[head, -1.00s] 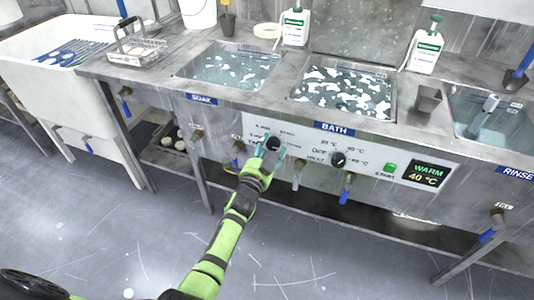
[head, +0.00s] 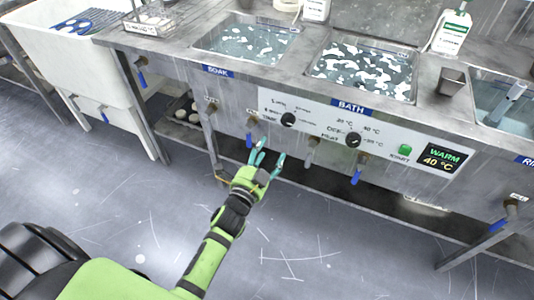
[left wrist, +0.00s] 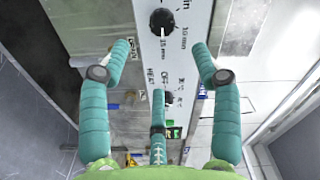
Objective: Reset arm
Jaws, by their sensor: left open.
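My left gripper (head: 267,160) is green with teal fingers. It is open and empty, in front of and below the bath control panel (head: 310,128). In the left wrist view, its spread teal fingers (left wrist: 160,75) frame the panel, and a black timer knob (left wrist: 163,22) shows above and between the tips, apart from them. In the head view that timer knob (head: 288,119) is at the panel's left, and a second black knob (head: 353,139) is to its right. The display (head: 439,158) reads WARM 40 °C beside a green start button (head: 405,150). My right gripper is not in view.
The soak basin (head: 205,57) and bath basin (head: 409,97) hold water with pale floating patches. Blue-handled taps (head: 357,176) stick out below the counter. A white tub (head: 98,75) stands at the left. The floor (head: 330,240) in front is clear.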

